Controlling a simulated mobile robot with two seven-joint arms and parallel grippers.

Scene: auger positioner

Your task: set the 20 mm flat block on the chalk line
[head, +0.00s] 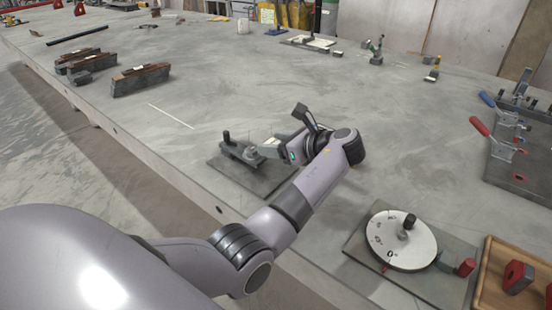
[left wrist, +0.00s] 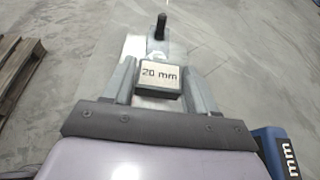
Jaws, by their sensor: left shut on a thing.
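In the left wrist view the flat block (left wrist: 158,73), with a pale face marked "20 mm", sits between the fingers of my left gripper (left wrist: 159,88). The gripper is shut on it. In the head view my left gripper (head: 262,150) is low over a dark base plate (head: 232,172) that carries an upright black knob (head: 227,136). The block is hard to make out there. The chalk line (head: 172,116) is a thin white stroke on the grey table, left of and beyond the gripper. My right gripper is not in view.
Dark steel bars (head: 142,80) lie beyond the chalk line. A white dial (head: 400,240) on a plate, a wooden tray (head: 492,290) with red pieces, and clamps with red (head: 479,126) and blue handles stand at the right. The middle of the table (head: 390,125) is clear.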

